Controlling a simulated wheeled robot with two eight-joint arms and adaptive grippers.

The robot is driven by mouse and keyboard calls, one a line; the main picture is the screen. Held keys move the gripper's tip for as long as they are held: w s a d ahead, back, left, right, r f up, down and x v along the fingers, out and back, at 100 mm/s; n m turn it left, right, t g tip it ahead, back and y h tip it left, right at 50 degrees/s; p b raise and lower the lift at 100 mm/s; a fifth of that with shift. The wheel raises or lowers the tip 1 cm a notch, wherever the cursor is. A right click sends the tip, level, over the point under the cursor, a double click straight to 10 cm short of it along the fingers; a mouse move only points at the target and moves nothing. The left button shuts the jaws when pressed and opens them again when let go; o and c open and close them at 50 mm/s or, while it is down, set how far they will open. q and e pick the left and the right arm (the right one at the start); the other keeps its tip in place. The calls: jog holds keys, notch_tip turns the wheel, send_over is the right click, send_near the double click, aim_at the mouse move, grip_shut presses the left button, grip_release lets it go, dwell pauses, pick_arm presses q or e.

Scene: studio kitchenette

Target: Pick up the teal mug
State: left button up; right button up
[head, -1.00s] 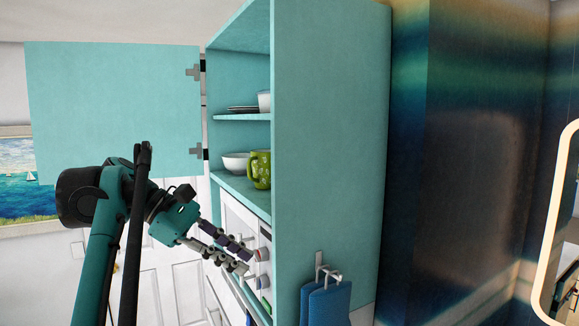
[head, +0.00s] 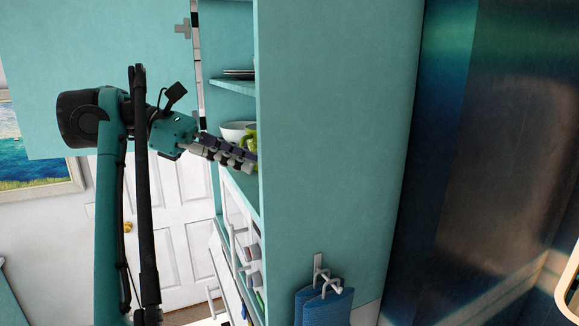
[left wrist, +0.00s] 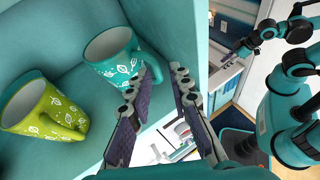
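The teal mug (left wrist: 108,60) with white leaf prints stands on the cabinet shelf in the left wrist view. It is hidden in the head view. My left gripper (left wrist: 165,72) is open, with a finger close to the right side of the teal mug; I cannot tell whether they touch. In the head view the left gripper (head: 249,162) reaches to the open front of the cabinet. In the left wrist view my right arm shows at the right, with what looks like its gripper (left wrist: 247,46) small and far off.
A green mug (left wrist: 42,110) stands left of the teal mug. A white bowl (head: 235,131) and dark plates (head: 239,73) sit in the cabinet. The cabinet side panel (head: 330,150) and open door (head: 90,70) flank the opening. Blue mitts (head: 323,303) hang below.

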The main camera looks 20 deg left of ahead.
pick_arm(q)
jog(key=w+d+f, duration=0.1)
jog(key=d, duration=0.1)
jog(key=w+d+f, duration=0.2)
jog(key=shift+w, duration=0.15)
jog(key=shift+s+r, duration=0.15)
jog(key=shift+s, duration=0.45)
jog(key=shift+c, duration=1.3)
grip_shut()
jog(key=shift+w, duration=0.2)
jog(key=shift+r+p, duration=0.1)
jog(key=shift+p, duration=0.25)
